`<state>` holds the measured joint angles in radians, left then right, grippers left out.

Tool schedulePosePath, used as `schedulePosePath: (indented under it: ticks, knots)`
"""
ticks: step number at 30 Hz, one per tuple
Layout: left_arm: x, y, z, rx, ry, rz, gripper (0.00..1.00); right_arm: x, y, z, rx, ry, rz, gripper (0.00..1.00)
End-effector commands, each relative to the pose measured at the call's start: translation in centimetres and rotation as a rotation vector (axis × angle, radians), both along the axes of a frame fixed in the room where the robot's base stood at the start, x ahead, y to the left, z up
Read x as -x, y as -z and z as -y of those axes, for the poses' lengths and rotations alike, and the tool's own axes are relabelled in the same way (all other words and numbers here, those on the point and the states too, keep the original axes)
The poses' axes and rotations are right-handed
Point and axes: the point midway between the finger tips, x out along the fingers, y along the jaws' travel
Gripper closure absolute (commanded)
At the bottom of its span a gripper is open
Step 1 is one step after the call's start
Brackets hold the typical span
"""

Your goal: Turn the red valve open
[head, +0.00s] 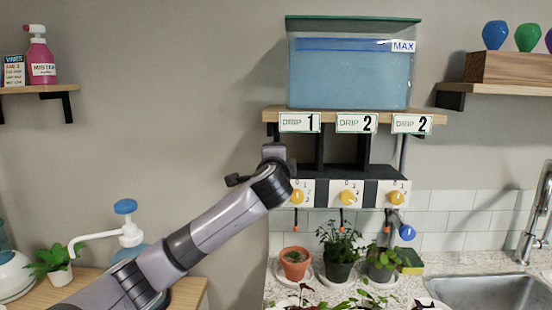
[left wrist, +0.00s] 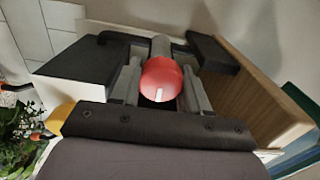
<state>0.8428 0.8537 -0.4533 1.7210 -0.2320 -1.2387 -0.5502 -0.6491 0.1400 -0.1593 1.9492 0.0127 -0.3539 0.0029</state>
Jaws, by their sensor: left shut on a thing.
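The red valve (left wrist: 160,80) is a round red knob with a white mark, on a grey pipe, in the left wrist view. The two fingers of my left gripper (left wrist: 160,88) are shut on it, one at each side. In the head view my left gripper (head: 274,153) is raised at the left end of the drip shelf, and my arm hides the red valve there. My right gripper is in neither view.
A blue water tank (head: 350,80) stands on the wooden shelf (head: 432,118). Below are yellow dials (head: 347,198) and potted plants (head: 295,263) on the counter. A sink (head: 490,292) is at the right. A pump bottle (head: 128,225) stands at the left.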

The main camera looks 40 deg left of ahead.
Motion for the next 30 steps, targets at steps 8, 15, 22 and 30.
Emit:
schedulePosePath:
  ticks: [8,15,22,30]
  knots:
    - [-0.05,-0.02,0.13,-0.029,0.004,-0.023,0.85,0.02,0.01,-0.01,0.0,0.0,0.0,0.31]
    - [-0.05,0.0,0.15,-0.029,0.005,-0.023,0.85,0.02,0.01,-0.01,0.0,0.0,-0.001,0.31]
    - [-0.05,0.02,0.13,-0.028,0.004,-0.024,0.32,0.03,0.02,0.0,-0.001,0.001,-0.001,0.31]
    - [0.05,0.06,0.15,-0.028,0.002,-0.024,0.32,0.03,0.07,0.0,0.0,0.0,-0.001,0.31]
